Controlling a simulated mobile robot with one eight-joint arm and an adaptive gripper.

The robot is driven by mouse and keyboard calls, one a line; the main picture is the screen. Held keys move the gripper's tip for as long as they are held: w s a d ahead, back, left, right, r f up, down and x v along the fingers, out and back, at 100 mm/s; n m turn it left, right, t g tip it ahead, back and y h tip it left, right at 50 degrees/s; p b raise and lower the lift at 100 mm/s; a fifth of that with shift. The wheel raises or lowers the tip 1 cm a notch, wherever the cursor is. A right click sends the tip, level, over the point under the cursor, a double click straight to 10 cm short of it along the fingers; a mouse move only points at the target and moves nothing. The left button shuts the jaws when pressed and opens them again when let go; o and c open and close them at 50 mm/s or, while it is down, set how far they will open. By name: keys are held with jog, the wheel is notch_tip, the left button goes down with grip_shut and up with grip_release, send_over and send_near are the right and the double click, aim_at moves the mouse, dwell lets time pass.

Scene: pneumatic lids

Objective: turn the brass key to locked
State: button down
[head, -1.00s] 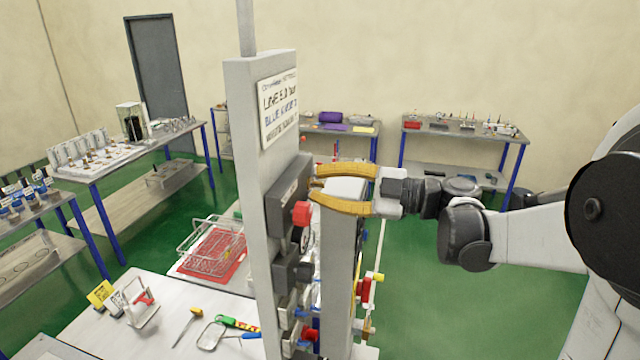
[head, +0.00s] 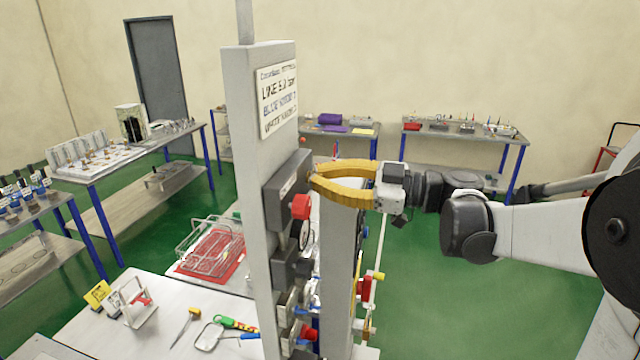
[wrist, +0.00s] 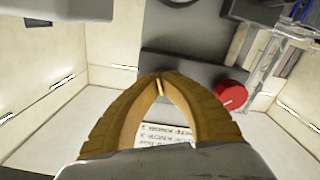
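The grey valve box (head: 289,190) is fixed on the upper part of the upright panel; it also shows in the wrist view (wrist: 195,72). My gripper (head: 313,179) reaches it from the right, its yellow fingers closed together at the tips beside the box face. In the wrist view my gripper (wrist: 160,84) has its tips pinched on a thin brass sliver, which looks like the brass key (wrist: 160,88). The fingers hide most of the key, so its angle is hard to read. A red round knob (wrist: 231,94) sits just right of the tips.
The red knob (head: 301,206) and more fittings sit below my gripper on the panel (head: 255,230). A sign (head: 278,100) is above. Open green floor lies right of the panel.

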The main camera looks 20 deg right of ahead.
jog(key=m+b, duration=0.2)
jog(key=m, duration=0.4)
jog(key=shift+w, duration=0.1)
jog(key=m+b, duration=0.1)
jog(key=m, duration=0.6)
jog(key=shift+b, duration=0.35)
jog(key=shift+m, duration=0.3)
jog(key=c, duration=1.6)
grip_release()
jog(key=shift+d, duration=0.1)
jog(key=v, duration=1.2)
